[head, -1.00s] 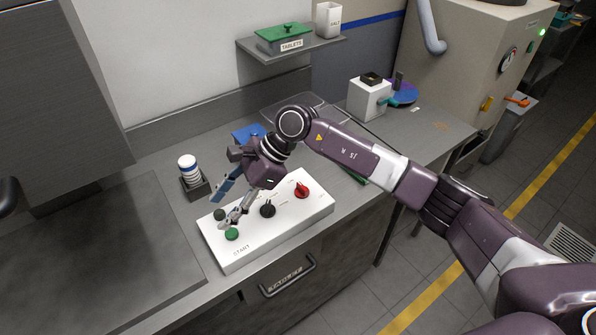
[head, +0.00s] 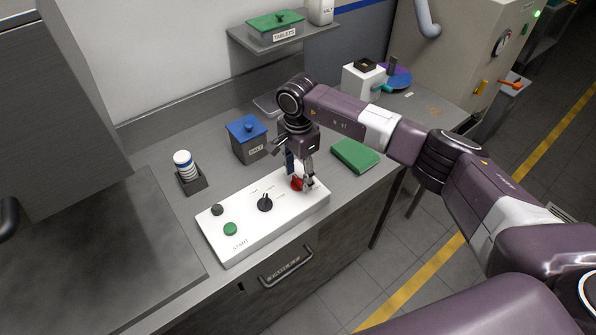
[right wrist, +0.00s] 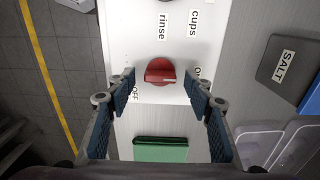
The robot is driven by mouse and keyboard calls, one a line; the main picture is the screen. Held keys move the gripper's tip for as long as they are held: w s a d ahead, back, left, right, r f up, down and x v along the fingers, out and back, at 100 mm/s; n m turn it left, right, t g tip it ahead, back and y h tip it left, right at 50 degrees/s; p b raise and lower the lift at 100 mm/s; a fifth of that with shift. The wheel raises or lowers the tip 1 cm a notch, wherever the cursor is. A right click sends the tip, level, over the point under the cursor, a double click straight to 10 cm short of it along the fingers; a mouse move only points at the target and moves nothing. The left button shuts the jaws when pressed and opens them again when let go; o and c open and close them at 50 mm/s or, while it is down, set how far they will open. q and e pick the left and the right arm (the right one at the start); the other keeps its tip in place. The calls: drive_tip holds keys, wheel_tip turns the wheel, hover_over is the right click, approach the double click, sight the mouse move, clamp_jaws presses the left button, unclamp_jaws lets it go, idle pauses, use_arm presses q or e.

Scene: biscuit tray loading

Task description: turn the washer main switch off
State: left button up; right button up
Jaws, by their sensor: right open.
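The white control panel (head: 245,222) lies on the counter. It carries a red rotary switch (head: 297,184) at its right end, a black knob (head: 265,203) in the middle, and a green START button (head: 230,229) at the left. In the right wrist view the red switch (right wrist: 160,71) sits between the fingertips, with OFF lettering to its lower left and a partly hidden ON label to its right. My right gripper (head: 302,178) points down over the red switch. Its fingers (right wrist: 160,88) are open, one on each side, with visible gaps. My left gripper is not in view.
A blue-lidded SALT box (head: 247,138) stands behind the panel. A green book-like block (head: 355,155) lies right of the switch. A holder with white discs (head: 187,172) stands to the left. A shelf (head: 285,38) hangs above. The counter is clear between holder and SALT box.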

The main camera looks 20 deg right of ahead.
drive_tip(key=shift+f, duration=0.15)
drive_tip(key=shift+c, duration=0.7)
drive_tip(key=c, duration=1)
